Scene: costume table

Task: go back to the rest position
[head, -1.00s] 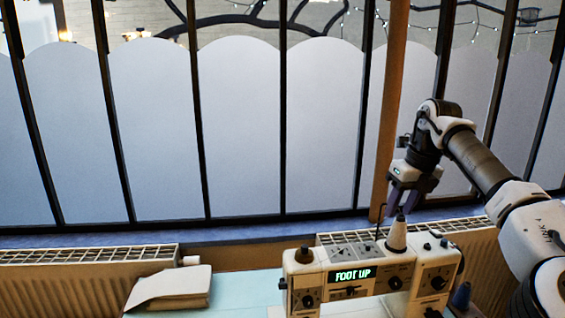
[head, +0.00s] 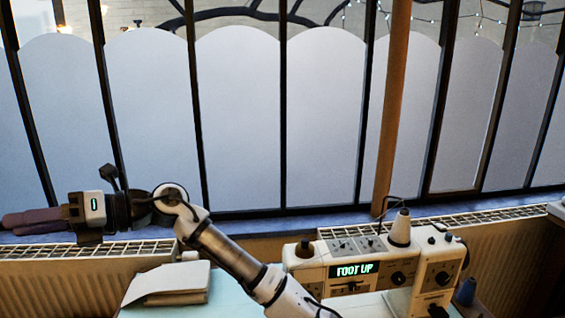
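My gripper (head: 18,220) is at the left of the head view, pointing left, held in front of the window sill and above the left radiator. Its purple-brown fingers overlap from this side, so I cannot tell whether they are apart. Nothing shows held in them. My arm runs from the bottom middle up and to the left, in front of the table and the sill.
A sewing machine (head: 313,272) with a lit "FOOT UP" display stands on the pale table (head: 228,302); a white thread cone (head: 400,229) sits on top. Folded cloth (head: 168,284) lies to its left. Radiators and a window are behind.

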